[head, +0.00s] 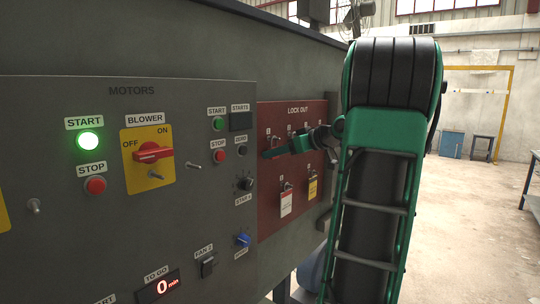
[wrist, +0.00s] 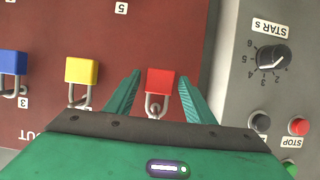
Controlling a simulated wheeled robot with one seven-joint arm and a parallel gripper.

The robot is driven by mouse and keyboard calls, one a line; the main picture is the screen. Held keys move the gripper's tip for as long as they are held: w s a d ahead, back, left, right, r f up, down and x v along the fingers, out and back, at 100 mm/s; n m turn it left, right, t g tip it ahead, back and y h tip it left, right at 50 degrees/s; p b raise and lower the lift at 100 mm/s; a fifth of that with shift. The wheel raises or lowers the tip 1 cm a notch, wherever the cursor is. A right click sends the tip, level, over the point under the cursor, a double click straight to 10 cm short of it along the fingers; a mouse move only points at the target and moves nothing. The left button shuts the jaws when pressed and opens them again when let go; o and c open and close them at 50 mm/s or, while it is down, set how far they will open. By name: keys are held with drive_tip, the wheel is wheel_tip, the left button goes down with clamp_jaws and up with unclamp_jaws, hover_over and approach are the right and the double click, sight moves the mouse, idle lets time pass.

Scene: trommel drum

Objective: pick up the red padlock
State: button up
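The red padlock (wrist: 160,82) hangs by its metal shackle on the dark red lock-out board (wrist: 60,125). In the wrist view it sits between the two green fingers of my gripper (wrist: 158,98). The fingers are spread, one on each side, with a visible gap to the padlock body. In the head view my gripper (head: 272,153) reaches in front of the lock-out board (head: 265,215), seen from the side. The red padlock cannot be made out there, as my gripper and arm cover that part.
A yellow padlock (wrist: 82,71) and a blue padlock (wrist: 12,62) hang beside the red one. A grey control panel (head: 60,250) with a black knob (wrist: 273,57) adjoins the board. A white-and-red tag (head: 286,203) and a yellow tag (head: 312,187) hang lower. Open floor lies right.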

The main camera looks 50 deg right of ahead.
drive_tip(key=c, duration=0.9)
drive_tip(key=shift+r, duration=0.15)
